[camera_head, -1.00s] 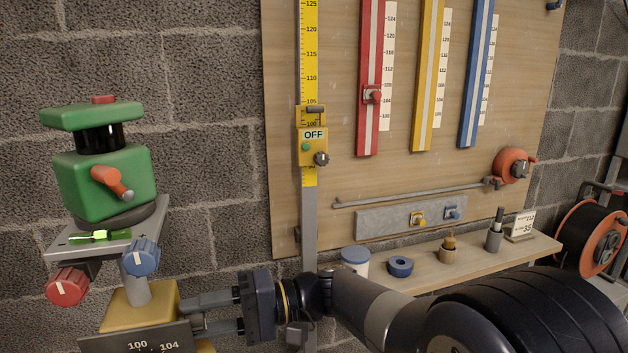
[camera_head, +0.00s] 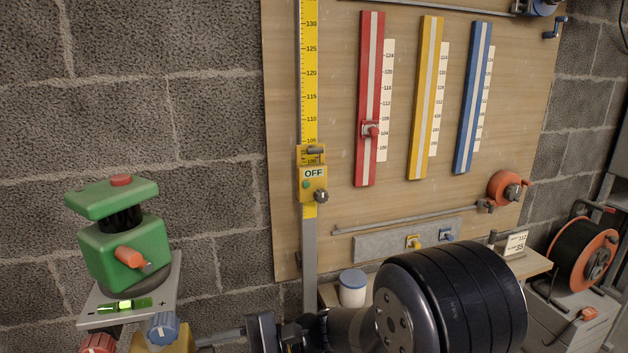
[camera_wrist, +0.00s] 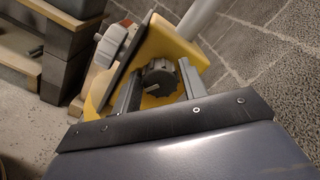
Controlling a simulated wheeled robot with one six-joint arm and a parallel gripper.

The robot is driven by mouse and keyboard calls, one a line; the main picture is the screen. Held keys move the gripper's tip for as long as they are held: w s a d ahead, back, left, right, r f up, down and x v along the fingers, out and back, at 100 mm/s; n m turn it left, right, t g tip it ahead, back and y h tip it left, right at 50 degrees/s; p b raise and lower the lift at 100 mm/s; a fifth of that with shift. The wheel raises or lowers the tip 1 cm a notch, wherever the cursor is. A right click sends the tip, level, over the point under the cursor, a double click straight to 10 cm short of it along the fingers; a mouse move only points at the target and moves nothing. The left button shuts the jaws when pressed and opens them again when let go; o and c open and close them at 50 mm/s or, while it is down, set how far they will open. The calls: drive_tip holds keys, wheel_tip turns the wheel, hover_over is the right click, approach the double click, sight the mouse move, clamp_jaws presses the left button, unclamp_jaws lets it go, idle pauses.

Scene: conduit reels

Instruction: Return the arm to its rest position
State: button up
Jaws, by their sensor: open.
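My arm (camera_head: 440,310) reaches in from the lower right of the head view, with a large dark joint in front of the shelf. My gripper (camera_wrist: 160,88) is open in the wrist view. Its two grey fingers stand on either side of a dark ribbed knob (camera_wrist: 160,76) on a yellow block (camera_wrist: 180,45). I cannot tell whether the fingers touch the knob. In the head view the gripper is at the bottom edge, mostly cut off, beside the yellow base (camera_head: 180,340) of the green instrument (camera_head: 125,250).
A shelf (camera_head: 535,262) holds a white jar (camera_head: 353,288). An orange reel (camera_head: 583,255) stands at right. Block wall lies behind.

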drive_tip(key=m+p, duration=0.6)
drive_tip(key=shift+r+m, duration=0.25)
drive_tip(key=shift+m, duration=0.05)
drive_tip(key=m+p, duration=0.1)
drive_tip(key=m, duration=0.1)
drive_tip(key=m+p, duration=0.1)
drive_tip(key=m, duration=0.1)
drive_tip(key=shift+f+m+p, duration=0.2)
drive_tip(key=shift+m+p, duration=0.1)
drive_tip(key=shift+p, duration=0.05)
